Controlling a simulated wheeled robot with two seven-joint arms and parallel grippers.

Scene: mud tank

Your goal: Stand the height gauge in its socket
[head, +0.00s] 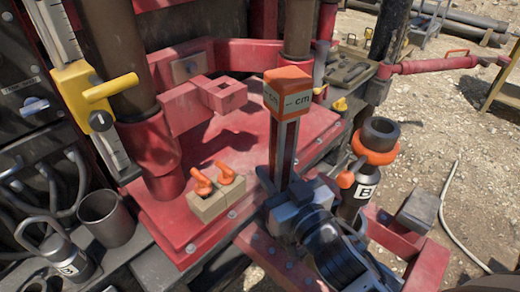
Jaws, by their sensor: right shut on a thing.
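The height gauge appears to be an upright post (284,150) with dark sides, pale edges and an orange-and-grey lettered head (287,92). My right gripper (287,197) is shut on its lower part, and the gripper hides the post's bottom end. The post looks roughly upright, in front of the red deck. A red square bracket with a square opening (222,95), likely the socket, sticks out to the left of the post's head. The opening looks empty, and the post is apart from it in the picture. My left gripper is not in view.
A yellow slider on a ruled scale (85,95) stands at the left. A grey cup (106,217) stands at lower left. A dark bottle with an orange collar (373,152) stands right of my gripper.

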